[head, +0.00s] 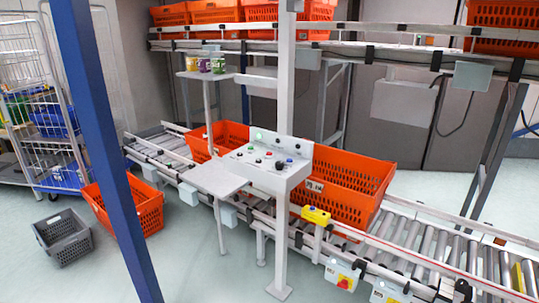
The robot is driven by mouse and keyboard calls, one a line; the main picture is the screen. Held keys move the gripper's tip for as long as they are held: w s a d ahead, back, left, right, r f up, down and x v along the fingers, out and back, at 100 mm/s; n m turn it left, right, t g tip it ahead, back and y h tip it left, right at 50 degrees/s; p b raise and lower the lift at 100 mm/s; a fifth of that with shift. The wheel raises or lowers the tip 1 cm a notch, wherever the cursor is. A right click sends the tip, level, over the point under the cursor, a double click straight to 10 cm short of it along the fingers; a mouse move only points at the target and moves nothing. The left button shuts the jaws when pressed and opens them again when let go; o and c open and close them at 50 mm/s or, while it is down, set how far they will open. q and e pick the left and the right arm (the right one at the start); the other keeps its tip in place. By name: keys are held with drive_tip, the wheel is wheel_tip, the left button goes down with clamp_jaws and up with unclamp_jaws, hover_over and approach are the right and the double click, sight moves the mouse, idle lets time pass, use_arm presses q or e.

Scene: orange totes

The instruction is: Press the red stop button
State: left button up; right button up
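A white control panel (262,170) stands on a grey post beside the roller conveyor, in the middle of the head view. Small buttons in several colours sit on its sloped face, among them green, blue, black and what looks like red; they are too small to tell apart well. Neither of my grippers shows.
An orange tote (365,184) stands on the conveyor (400,238) behind the panel. A blue post (100,150) crosses the left foreground. An orange tote (143,205) and a grey crate (61,236) are on the floor at left. A small grey shelf (213,181) adjoins the panel.

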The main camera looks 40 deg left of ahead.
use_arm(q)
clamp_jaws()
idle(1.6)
